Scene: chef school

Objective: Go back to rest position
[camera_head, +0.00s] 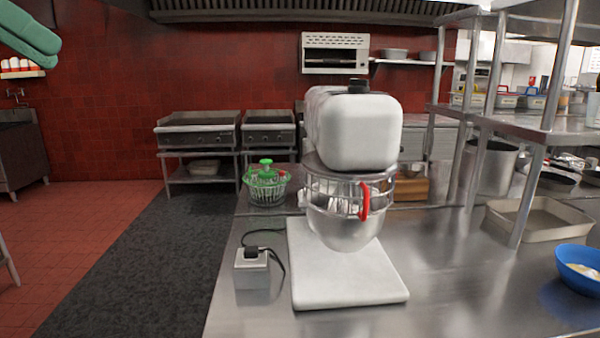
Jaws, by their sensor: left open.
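My left gripper (42,38) shows at the upper left corner, with teal-green fingers. It is raised in the air, apart from the counter and everything on it, and I see nothing held in it. The rest of its arm is outside the picture. My right gripper is not in view.
A steel counter (450,290) fills the right front. On it stand a white stand mixer (357,130) with a steel bowl, a green salad spinner (266,184), a power outlet box (252,268), a rectangular pan (538,218) and a blue bowl (580,268). Metal shelving rises at right. The left floor is clear.

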